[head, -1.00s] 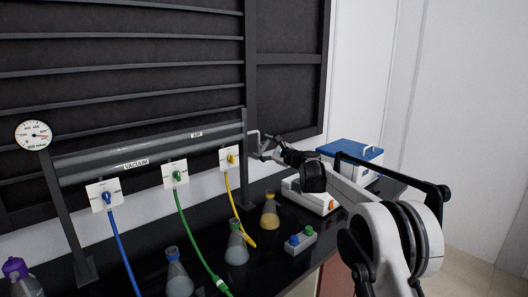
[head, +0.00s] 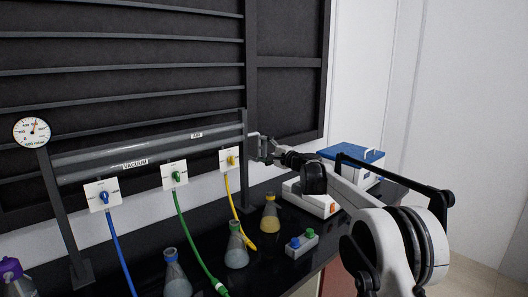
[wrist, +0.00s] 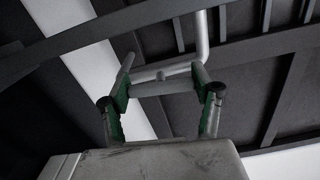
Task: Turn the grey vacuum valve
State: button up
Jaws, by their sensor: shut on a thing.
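The grey vacuum valve is a thin grey handle (wrist: 202,40) with a crossbar between my fingers in the wrist view. In the head view it sits at the right end of the grey pipe, largely hidden by my gripper (head: 266,147). My gripper (wrist: 163,88), with green finger pads, is shut on the crossbar in the wrist view. The round white pressure gauge (head: 32,132) stands at the left end of the pipe, its needle pointing roughly upward.
The grey pipe (head: 88,162) carries blue (head: 104,197), green (head: 177,176) and yellow (head: 232,160) taps with hoses. Several flasks stand on the black bench, including a yellow one (head: 270,217). A blue-lidded box (head: 352,155) and a white hotplate (head: 313,199) stand near my arm.

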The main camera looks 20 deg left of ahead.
dwell(0.5)
jog(key=o, duration=1.2)
jog(key=shift+d, duration=0.1)
jog(key=v, duration=1.2)
